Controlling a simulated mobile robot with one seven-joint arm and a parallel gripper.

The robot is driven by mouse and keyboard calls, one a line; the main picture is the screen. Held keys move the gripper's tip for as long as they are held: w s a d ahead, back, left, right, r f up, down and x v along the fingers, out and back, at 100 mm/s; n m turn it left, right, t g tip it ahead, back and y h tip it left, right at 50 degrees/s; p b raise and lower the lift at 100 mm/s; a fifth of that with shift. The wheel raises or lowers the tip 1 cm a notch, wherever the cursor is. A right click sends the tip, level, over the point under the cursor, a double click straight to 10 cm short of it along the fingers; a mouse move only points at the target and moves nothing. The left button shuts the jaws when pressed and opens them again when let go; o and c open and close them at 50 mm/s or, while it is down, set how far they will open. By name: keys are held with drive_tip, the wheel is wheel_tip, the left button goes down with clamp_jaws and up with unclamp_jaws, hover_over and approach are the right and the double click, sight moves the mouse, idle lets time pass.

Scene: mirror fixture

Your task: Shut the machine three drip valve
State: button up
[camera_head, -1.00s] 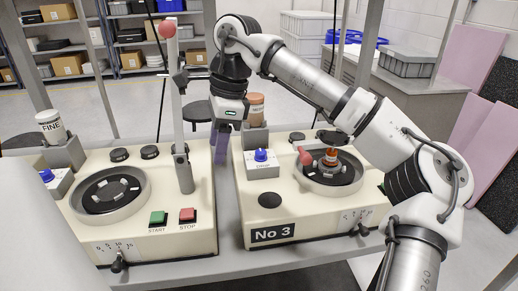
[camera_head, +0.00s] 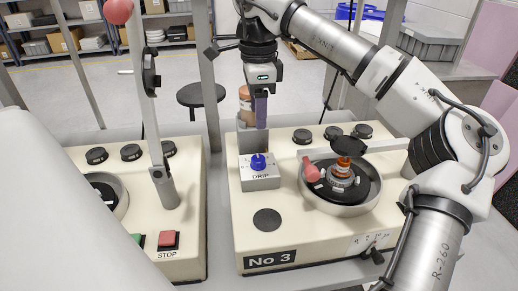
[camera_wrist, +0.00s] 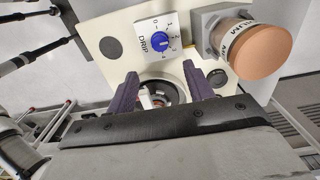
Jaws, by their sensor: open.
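The drip valve on machine No 3 is a blue knob (camera_head: 258,161) on a pale block labelled DRIP (camera_head: 262,181), at the machine's back left. In the wrist view the blue knob (camera_wrist: 162,41) sits beside a printed scale running from 0 to 4; I cannot tell its exact setting. My gripper (camera_head: 262,112) hangs above and behind the knob, apart from it, near the orange-capped bottle. In the wrist view the two purple fingers of my gripper (camera_wrist: 161,86) are spread with no object held between them; the knob lies beyond their tips.
The orange-capped bottle (camera_head: 245,104) stands in a holder behind the valve; its cap (camera_wrist: 260,47) shows large in the wrist view. A round bowl with a red-handled arm (camera_head: 311,173) is to the right. A neighbouring machine with a tall lever (camera_head: 150,110) stands left.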

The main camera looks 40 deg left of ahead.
sight(258, 158)
wheel_tip(258, 158, down, 12)
drive_tip(key=shift+f+p, duration=0.1)
drive_tip(key=shift+p, duration=0.65)
drive_tip(key=c, duration=1)
